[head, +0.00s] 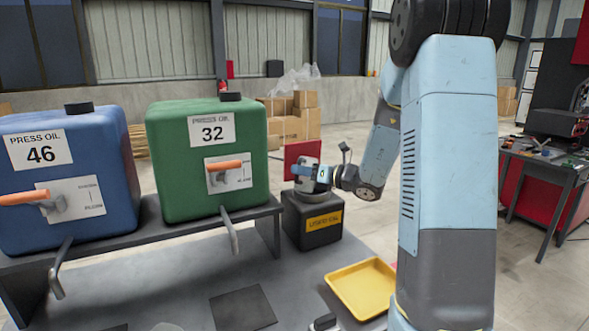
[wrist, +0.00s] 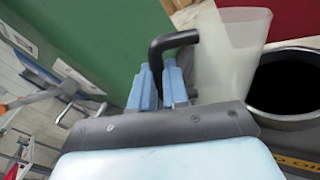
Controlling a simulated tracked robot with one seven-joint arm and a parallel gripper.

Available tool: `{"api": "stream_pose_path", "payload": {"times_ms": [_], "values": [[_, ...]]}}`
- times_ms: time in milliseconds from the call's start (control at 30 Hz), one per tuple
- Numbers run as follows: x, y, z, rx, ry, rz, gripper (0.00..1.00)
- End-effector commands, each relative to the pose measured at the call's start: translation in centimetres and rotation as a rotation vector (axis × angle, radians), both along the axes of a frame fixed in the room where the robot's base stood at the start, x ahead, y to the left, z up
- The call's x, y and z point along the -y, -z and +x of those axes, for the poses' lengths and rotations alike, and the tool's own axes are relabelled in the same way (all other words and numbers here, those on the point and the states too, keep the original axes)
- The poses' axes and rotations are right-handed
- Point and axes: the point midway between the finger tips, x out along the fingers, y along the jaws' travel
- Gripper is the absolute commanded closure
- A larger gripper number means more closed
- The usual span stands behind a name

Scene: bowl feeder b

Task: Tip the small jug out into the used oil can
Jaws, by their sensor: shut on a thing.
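The small jug (wrist: 232,55) is translucent and whitish with a dark handle (wrist: 176,40). My gripper (wrist: 160,75) is shut on that handle with its two blue fingers. In the head view my gripper (head: 323,174) is above the used oil can (head: 311,226), a dark box with a yellow label. The jug is small and partly hidden by my gripper there. In the wrist view the jug is beside the can's wide round dark opening (wrist: 290,84), to its left. I cannot tell how much the jug holds.
A green press oil 32 tank (head: 185,175) and a blue press oil 46 tank (head: 100,160) stand on a grey bench (head: 165,228) to the left, with levers and spouts. A yellow tray (head: 362,287) lies in front of the can. A red panel (head: 300,150) stands behind it.

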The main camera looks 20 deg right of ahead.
Motion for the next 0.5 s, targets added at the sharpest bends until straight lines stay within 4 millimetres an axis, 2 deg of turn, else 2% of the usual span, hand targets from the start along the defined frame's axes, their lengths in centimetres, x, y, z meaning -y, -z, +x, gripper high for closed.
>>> {"api": "stream_pose_path", "payload": {"times_ms": [500], "values": [[-1.2, 2.4, 0.3, 0.221, -0.022, -0.181, 1.0]]}}
